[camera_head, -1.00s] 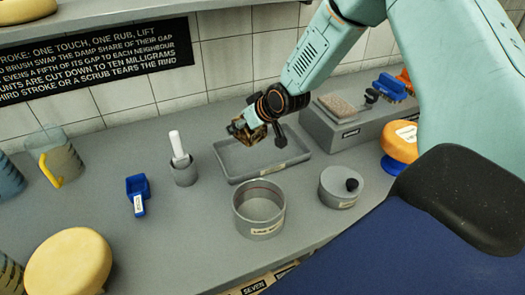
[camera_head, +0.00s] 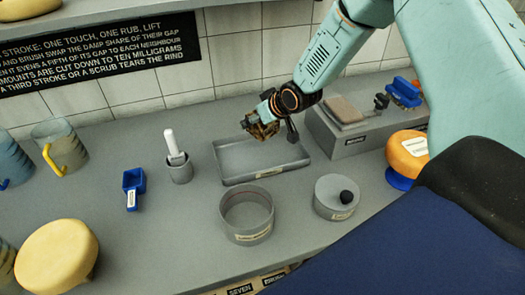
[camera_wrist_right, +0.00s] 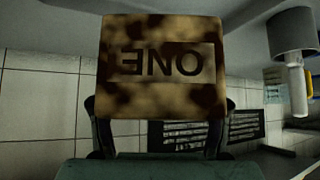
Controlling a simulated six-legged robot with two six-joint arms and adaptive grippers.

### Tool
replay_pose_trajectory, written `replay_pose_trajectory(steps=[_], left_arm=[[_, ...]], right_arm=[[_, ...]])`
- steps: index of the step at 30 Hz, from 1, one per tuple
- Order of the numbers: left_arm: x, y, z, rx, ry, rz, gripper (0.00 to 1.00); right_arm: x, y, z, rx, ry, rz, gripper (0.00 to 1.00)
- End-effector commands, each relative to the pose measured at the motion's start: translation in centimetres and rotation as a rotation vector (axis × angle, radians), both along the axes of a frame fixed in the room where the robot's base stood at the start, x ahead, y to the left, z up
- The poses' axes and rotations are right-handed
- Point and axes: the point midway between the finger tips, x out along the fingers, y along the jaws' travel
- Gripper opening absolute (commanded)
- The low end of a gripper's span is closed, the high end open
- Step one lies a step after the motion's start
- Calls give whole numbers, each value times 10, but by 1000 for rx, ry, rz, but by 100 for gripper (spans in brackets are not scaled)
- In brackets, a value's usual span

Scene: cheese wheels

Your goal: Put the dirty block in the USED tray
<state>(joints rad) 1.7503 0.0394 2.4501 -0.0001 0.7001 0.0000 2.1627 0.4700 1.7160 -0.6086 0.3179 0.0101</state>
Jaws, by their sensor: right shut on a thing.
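The dirty block (camera_wrist_right: 165,85) is tan with dark brown blotches and shows the word ONE, reversed and upside down, in the right wrist view. My right gripper (camera_head: 262,127) is shut on it. In the head view the small brown-mottled block (camera_head: 258,128) is held over the back part of a shallow grey tray (camera_head: 232,179). It looks above the tray; the exact gap is hard to judge. The tray carries a small label on its front wall, too small to read. My left gripper is not in view.
A grey cup with a white-handled tool (camera_head: 180,170) and a blue scoop (camera_head: 133,187) stand left of the tray. An open round tin (camera_head: 247,226) and a lidded pot (camera_head: 334,205) stand in front. A grey block with a sponge (camera_head: 345,110) is to the right.

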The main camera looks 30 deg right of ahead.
Motion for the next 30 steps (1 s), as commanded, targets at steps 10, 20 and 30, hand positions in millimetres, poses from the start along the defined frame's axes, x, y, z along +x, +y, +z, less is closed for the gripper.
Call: replay_pose_trajectory(steps=[10,20,30], left_arm=[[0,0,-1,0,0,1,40],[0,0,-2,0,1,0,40],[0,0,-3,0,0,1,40]], right_arm=[[1,4,-51,-2,2,4,24],[1,3,-91,-2,2,5,24],[1,1,-94,-1,0,4,24]])
